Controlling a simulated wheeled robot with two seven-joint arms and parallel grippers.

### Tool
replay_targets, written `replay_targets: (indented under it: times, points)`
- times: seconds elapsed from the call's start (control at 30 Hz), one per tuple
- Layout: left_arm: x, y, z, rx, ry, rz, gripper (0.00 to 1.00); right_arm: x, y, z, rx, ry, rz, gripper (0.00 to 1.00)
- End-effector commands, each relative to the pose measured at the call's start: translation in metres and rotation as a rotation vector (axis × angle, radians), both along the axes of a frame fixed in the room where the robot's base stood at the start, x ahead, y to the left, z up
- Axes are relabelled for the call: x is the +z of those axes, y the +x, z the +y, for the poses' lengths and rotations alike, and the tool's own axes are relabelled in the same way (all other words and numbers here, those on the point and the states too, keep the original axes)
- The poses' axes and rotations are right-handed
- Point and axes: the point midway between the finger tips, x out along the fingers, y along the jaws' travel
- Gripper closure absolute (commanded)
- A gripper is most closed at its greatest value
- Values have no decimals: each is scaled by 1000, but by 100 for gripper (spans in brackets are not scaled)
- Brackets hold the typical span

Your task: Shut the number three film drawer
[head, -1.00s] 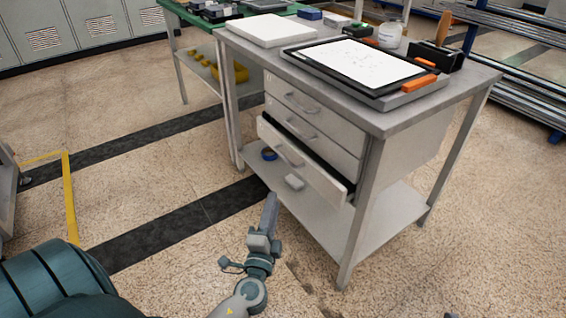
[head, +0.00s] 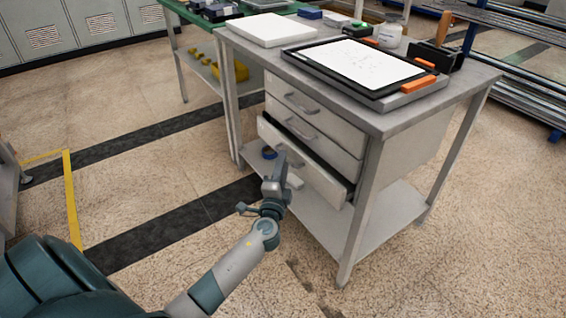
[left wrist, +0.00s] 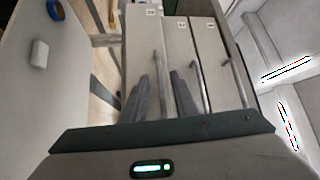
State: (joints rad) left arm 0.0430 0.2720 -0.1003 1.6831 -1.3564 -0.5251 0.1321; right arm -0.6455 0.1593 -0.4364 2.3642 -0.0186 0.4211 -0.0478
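The number three film drawer (head: 325,181) is the lowest of three white drawers under the metal bench. It stands partly pulled out, with a dark gap along its top edge. My left gripper (head: 281,160) is in front of this drawer's face, near its bar handle, and hides part of it. In the left wrist view my left gripper (left wrist: 160,92) has its two fingers apart. The drawer's handle (left wrist: 158,68) runs between them; whether they touch it I cannot tell. The drawer front (left wrist: 143,40) fills the view's middle. My right gripper is not in view.
The upper two drawers (head: 318,108) look shut. The bench top (head: 400,117) holds a framed white sheet, a white slab and a bottle. The floor at left is open.

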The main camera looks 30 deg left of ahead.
Motion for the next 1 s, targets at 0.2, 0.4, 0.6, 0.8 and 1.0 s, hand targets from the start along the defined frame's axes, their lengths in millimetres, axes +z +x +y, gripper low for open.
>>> replay_targets:
  times: [0.2, 0.4, 0.6, 0.8, 1.0]
  points:
    - [1, 7, 3, 0, 1, 0, 74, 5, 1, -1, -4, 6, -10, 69]
    - [1, 7, 3, 0, 1, 0, 74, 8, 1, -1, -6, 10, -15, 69]
    - [1, 6, 3, 0, 1, 0, 100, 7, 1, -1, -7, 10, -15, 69]
    - [1, 6, 3, 0, 1, 1, 100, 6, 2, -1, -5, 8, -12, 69]
    - [1, 6, 3, 1, 0, 1, 100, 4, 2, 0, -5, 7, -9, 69]
